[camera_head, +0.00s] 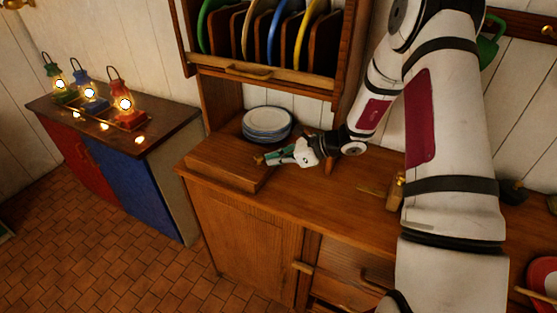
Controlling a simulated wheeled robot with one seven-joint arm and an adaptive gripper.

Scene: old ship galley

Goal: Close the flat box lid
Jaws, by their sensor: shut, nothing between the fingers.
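The flat wooden box (222,163) sits at the left end of the wooden counter. Its lid lies about level over it in this view, and I see no opening into the box. I cannot tell whether a thin gap is left at its edge. My gripper (262,160) is shut and empty. It reaches in from the right, with its fingertips over or against the box's right side. I cannot tell whether they touch the lid. The gripper hides a small part of the box's right edge.
A stack of plates (267,122) stands close behind the box. A plate rack (262,72) hangs above. A small wooden-handled item (396,190) stands on the counter (325,193) to the right. Lit lanterns (122,102) stand on a separate cabinet at left.

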